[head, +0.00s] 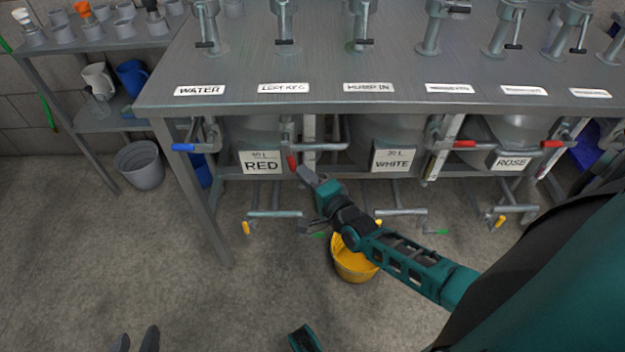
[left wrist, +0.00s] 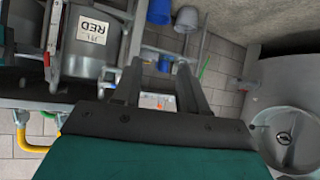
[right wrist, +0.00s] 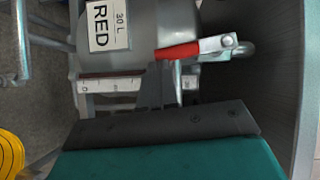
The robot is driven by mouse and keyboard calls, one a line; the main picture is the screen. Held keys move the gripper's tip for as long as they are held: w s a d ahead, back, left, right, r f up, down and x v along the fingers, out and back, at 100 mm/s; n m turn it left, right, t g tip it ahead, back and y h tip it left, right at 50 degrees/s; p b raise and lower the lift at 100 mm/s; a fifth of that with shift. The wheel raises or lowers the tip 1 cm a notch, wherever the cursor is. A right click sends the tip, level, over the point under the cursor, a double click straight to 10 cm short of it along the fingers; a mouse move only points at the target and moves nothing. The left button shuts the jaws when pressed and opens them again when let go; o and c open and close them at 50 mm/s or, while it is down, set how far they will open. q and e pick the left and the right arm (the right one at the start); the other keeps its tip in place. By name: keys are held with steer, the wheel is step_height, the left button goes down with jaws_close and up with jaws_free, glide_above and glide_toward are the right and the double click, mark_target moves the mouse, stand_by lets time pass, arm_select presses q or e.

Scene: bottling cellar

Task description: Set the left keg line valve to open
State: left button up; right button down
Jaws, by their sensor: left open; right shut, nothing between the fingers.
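Under the bench label "LEFT KEG" (head: 284,88), beside the keg marked RED (head: 262,162), is a valve with a red handle (head: 292,162). The handle hangs down from its pivot; it also shows large in the right wrist view (right wrist: 178,51). My right gripper (head: 303,173) is shut and empty, its fingertips close beside this handle; I cannot tell whether they touch. In the right wrist view its fingers (right wrist: 165,75) lie beside the handle. My left gripper (head: 137,340) is open and empty, low at the front left, away from the valves.
A blue-handled valve (head: 183,147) and two more red-handled valves (head: 465,143) (head: 552,144) have sideways handles. The floor at left is clear; a grey bin (head: 140,165) stands there.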

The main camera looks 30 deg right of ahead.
arm_select(q)
steer(key=shift+w+d+b, duration=0.1)
steer(key=shift+d+b, duration=0.3)
steer(key=shift+b, duration=0.05)
arm_select(e)
steer(key=shift+w+a+f, duration=0.1)
steer(key=shift+w+a, duration=0.25)
steer(key=shift+a, duration=0.05)
